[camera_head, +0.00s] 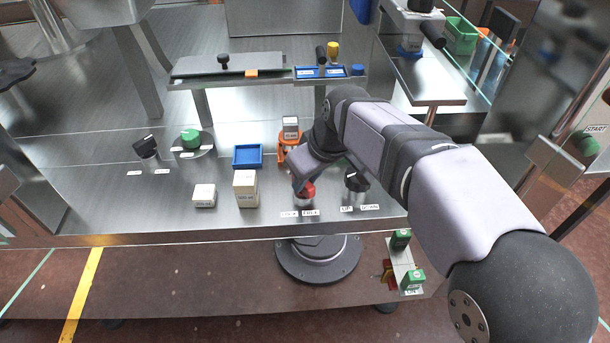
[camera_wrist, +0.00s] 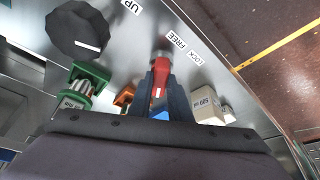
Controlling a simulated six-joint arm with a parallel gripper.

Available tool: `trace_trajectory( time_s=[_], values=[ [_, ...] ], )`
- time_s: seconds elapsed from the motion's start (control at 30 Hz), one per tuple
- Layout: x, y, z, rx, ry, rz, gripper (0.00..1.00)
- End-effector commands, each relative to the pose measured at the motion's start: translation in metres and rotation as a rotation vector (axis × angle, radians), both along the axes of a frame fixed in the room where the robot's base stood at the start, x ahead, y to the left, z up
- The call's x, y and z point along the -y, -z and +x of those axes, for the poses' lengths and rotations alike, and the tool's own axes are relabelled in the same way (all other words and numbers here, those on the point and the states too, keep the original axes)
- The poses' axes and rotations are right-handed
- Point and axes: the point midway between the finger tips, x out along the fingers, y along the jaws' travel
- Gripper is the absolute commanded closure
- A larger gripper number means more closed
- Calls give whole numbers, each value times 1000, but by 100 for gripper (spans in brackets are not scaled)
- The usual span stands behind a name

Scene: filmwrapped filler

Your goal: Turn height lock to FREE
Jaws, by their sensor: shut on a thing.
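The height lock is a red knob (camera_head: 308,190) on the steel table near its front edge. In the wrist view the red knob (camera_wrist: 160,70) has a white mark and sits between my two fingers. The LOCK label (camera_head: 289,214) and the FREE label (camera_head: 310,212) lie in front of it; FREE (camera_wrist: 177,40) and LOCK (camera_wrist: 201,59) also show in the wrist view. My gripper (camera_wrist: 159,86) is shut on the red knob. In the head view my gripper (camera_head: 301,180) comes down from behind, and my wrist hides part of the area. Which label the mark faces is hard to tell.
A black knob (camera_head: 356,180) with UP and DOWN labels stands close on the right. An orange holder (camera_head: 285,151) with a box is behind. White boxes (camera_head: 204,195) and (camera_head: 246,188), a blue tray (camera_head: 247,156) and a green button (camera_head: 190,138) lie left.

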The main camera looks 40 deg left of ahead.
Motion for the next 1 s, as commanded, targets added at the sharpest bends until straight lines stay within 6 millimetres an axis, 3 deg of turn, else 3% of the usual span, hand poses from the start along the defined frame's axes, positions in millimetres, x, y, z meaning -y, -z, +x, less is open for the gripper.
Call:
trace_trajectory(
  time_s=[0.4,0.9,0.93,1.0],
  values=[
    [-1,-2,2,2,-203,4,100],
    [-1,-1,2,4,-229,3,100],
    [-1,-1,2,4,-229,3,78],
    [-1,-1,2,4,-229,3,64]
  ],
)
